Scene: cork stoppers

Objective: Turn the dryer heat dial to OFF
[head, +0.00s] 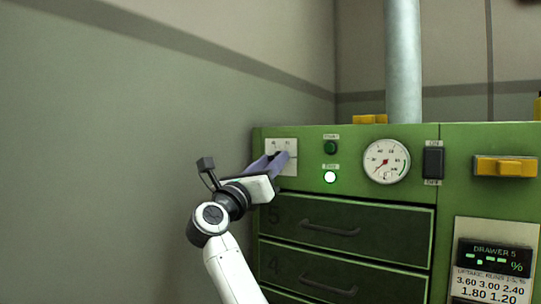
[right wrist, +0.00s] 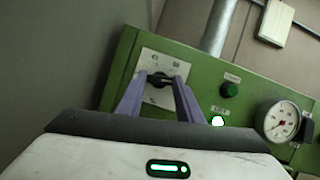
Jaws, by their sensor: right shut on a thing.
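The heat dial is a dark knob (right wrist: 160,80) on a white plate (head: 291,168) at the upper left of the green dryer front (head: 390,205). My right gripper (head: 279,160) reaches it from the left in the head view and covers most of the knob there. In the right wrist view, the two purple fingers of my right gripper (right wrist: 161,84) stand on either side of the knob and are shut on it. The marks on the plate are too small to read, so the dial's setting cannot be told. My left gripper is in neither view.
Right of the dial are a green button (head: 331,148), a lit white button (head: 330,177), a round gauge (head: 386,162) and a black switch (head: 433,163). Drawers with handles (head: 330,230) lie below. A grey pipe (head: 403,60) rises behind. A wall stands close on the left.

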